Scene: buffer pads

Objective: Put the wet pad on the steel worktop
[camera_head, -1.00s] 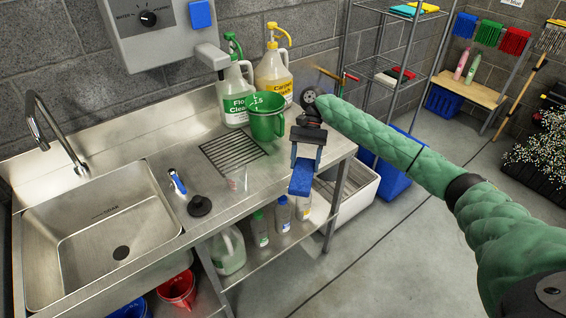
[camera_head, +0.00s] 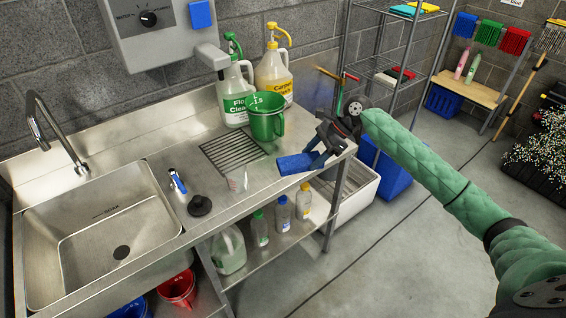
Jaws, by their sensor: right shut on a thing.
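My right gripper (camera_head: 318,158) is shut on a blue pad (camera_head: 294,164). The pad is held at or just above the front edge of the steel worktop (camera_head: 222,191), right of the drain grate; I cannot tell whether it touches the steel. The gripper covers the pad's right end. The worktop runs right from the sink. My left gripper is not in view.
A green jug (camera_head: 266,118) stands just behind the pad, with two spray jugs behind it. The sink (camera_head: 95,235) is at far left.

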